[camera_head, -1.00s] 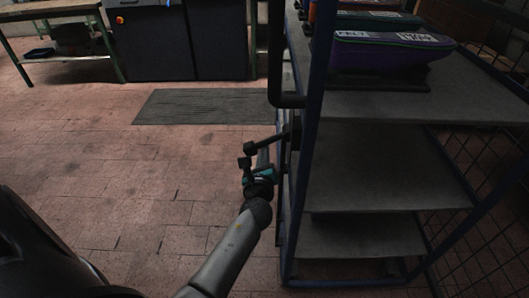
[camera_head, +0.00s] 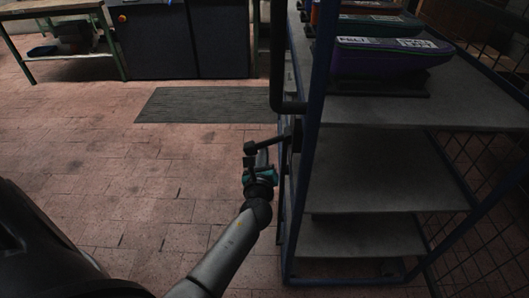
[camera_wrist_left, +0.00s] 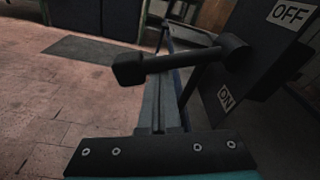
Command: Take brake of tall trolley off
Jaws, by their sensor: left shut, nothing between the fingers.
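The tall trolley (camera_head: 345,175) is a blue frame with grey shelves at the right of the head view. Its black brake lever (camera_head: 270,143) sticks out leftward from the near upright. In the left wrist view the brake lever (camera_wrist_left: 180,62) runs from a black plate (camera_wrist_left: 262,60) marked OFF above and ON below to a rounded knob on the left. My left gripper (camera_head: 260,158) is shut and empty, close to the lever. In the wrist view its fingers (camera_wrist_left: 158,105) point at the lever, which crosses their tips. I cannot tell whether they touch. My right gripper is not in view.
Cases (camera_head: 385,57) stand on the trolley's top shelf. A grey mat (camera_head: 205,105) lies on the brick floor. A dark cabinet (camera_head: 160,40) and a workbench (camera_head: 60,12) stand at the back. The floor left of the trolley is clear.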

